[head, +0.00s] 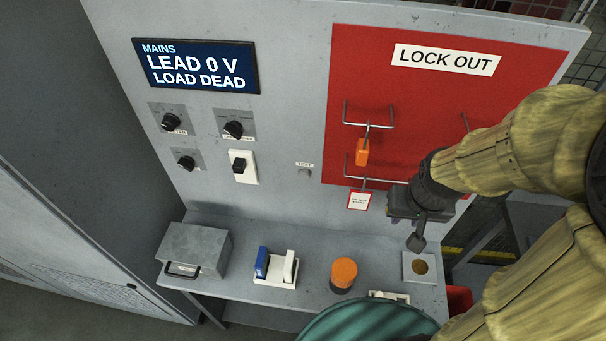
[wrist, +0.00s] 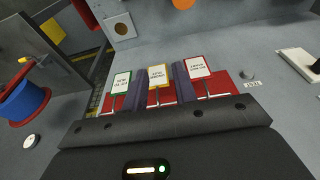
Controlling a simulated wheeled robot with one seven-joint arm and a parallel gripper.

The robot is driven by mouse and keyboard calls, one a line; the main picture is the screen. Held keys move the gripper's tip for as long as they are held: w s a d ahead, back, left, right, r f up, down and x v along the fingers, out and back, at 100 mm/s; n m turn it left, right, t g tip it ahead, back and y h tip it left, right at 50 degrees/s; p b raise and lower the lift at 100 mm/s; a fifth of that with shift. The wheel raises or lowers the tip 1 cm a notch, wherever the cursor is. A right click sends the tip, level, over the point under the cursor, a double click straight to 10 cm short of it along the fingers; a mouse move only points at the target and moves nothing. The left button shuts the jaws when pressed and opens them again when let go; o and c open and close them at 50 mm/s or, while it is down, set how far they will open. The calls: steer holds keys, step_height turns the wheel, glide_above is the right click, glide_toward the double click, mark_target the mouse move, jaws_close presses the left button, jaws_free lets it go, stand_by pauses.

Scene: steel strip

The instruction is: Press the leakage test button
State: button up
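The test button (head: 304,172) is a small round grey button on the grey upright panel, under a small TEST label (head: 304,164). It also shows in the wrist view (wrist: 247,74), right of the red-edged card, with its label upside down. My gripper (head: 412,226) is right of and apart from the button in the head view, in front of the red board's lower right corner. In the wrist view two dark purple fingers of my gripper (wrist: 159,84) stand apart with nothing held between them; a yellow-edged card shows behind the gap.
The red lock-out board (head: 420,110) carries wire hooks, an orange padlock (head: 362,152) and a hanging tag (head: 360,200). Left are black knobs (head: 234,129) and a display (head: 195,66) reading LEAD 0 V, LOAD DEAD. The shelf below holds a grey box (head: 195,247) and an orange-topped cylinder (head: 343,275).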

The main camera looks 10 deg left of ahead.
jaws_close()
stand_by(1.5)
